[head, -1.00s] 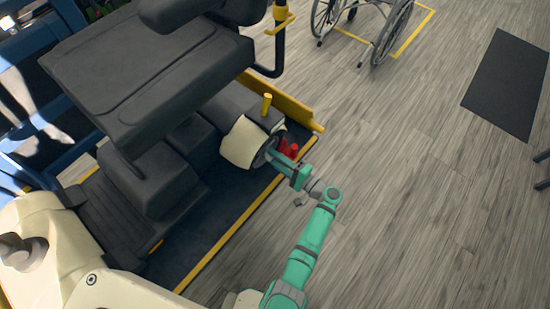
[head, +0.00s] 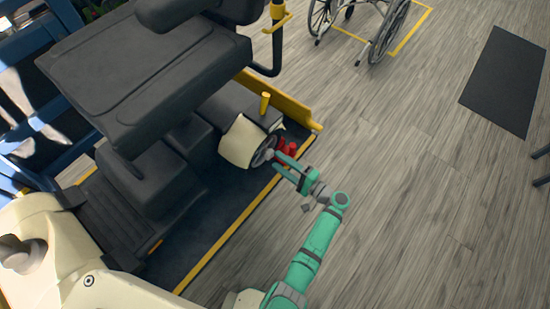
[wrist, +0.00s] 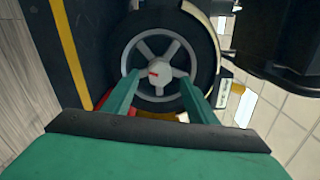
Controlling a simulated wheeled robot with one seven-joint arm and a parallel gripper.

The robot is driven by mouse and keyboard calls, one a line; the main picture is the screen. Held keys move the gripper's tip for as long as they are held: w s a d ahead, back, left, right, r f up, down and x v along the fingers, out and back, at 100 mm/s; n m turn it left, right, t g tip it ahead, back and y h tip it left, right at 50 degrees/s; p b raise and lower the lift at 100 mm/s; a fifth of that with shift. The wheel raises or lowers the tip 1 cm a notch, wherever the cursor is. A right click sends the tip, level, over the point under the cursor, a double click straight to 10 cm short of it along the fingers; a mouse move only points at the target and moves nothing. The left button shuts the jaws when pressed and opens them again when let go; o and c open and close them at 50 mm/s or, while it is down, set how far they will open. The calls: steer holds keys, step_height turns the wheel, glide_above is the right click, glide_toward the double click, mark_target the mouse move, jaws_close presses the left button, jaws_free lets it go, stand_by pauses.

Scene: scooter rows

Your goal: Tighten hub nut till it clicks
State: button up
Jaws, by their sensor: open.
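The hub nut (wrist: 154,72) is a pale hexagonal piece with a red mark, at the centre of the grey spoked wheel (wrist: 128,50) in the wrist view. In the head view the wheel (head: 263,152) is partly covered by the cream fender (head: 238,141). My green gripper (head: 277,163) is open in front of the wheel. In the wrist view its two fingers (wrist: 160,92) are spread to the left and right of the nut and slightly below it. Whether the fingertips touch the nut or wheel cannot be told.
A red object (head: 287,147) lies beside the wheel. A yellow-edged platform (head: 230,222) is under the scooter.

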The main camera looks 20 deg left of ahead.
steer(key=v, duration=0.7)
steer(key=shift+d, duration=0.2)
